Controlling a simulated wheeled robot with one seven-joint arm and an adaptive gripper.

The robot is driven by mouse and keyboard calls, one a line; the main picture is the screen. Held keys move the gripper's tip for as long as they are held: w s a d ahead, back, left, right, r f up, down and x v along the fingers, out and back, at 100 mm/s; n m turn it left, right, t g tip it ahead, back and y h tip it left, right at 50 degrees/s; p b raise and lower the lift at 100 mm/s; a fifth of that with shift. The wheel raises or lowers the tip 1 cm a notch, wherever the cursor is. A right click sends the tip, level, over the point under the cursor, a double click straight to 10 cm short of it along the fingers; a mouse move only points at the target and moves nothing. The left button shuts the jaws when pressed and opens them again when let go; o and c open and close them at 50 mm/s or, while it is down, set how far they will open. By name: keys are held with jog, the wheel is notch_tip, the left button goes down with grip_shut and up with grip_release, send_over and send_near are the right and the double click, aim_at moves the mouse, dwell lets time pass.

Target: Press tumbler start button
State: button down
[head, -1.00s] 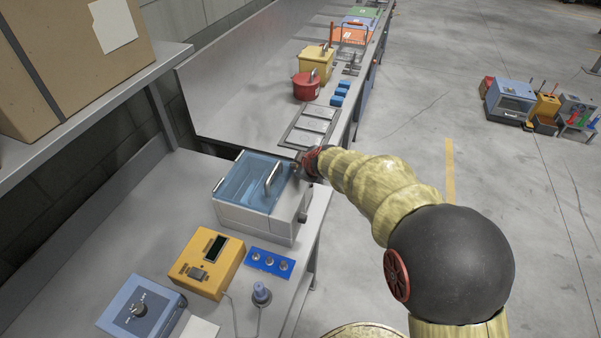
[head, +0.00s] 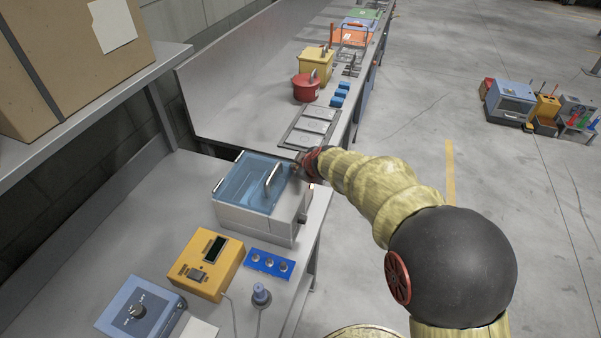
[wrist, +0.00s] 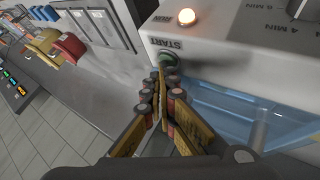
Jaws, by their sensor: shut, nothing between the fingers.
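The tumbler (head: 255,220) is a white box with a clear blue lid (head: 250,183) and a handle, standing on the near bench. In the wrist view its white panel (wrist: 225,40) carries the word START upside down beside a round green button (wrist: 169,60). A round lamp (wrist: 186,17) on that panel glows warm orange-white. My gripper (wrist: 160,76) is shut and empty, its fingertips right at the button's edge; I cannot tell if they touch it. In the head view my gripper (head: 301,164) is at the tumbler's far right corner, partly hidden by my wrist.
A red pot (head: 305,87) and yellow container (head: 316,63) are on the bench beyond.

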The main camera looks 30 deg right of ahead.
jog(key=shift+r, duration=0.7)
jog(key=shift+r, duration=0.1)
jog(key=shift+r+p, duration=1.45)
jog(key=shift+r, duration=1)
